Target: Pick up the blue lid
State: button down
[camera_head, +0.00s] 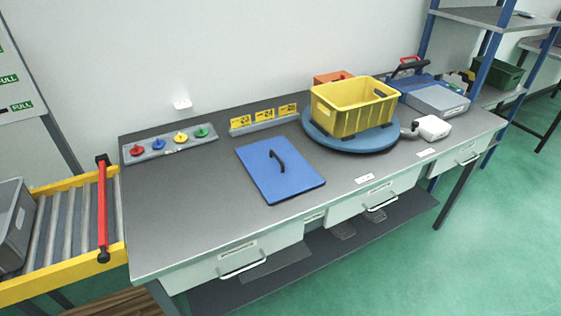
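The blue lid (287,181) is a flat rectangular panel with a black arched handle (278,161) standing up near its middle. It lies flat on the grey workbench (190,215), near the bench's middle, with nothing on top of it. My gripper does not show in the head view.
A yellow crate (353,111) sits on a round blue turntable (318,138) right of the lid. A strip with coloured knobs (168,144) and yellow number signs (263,119) stand behind. A roller conveyor (62,230) with a red bar (102,212) adjoins at left. The bench's left part is clear.

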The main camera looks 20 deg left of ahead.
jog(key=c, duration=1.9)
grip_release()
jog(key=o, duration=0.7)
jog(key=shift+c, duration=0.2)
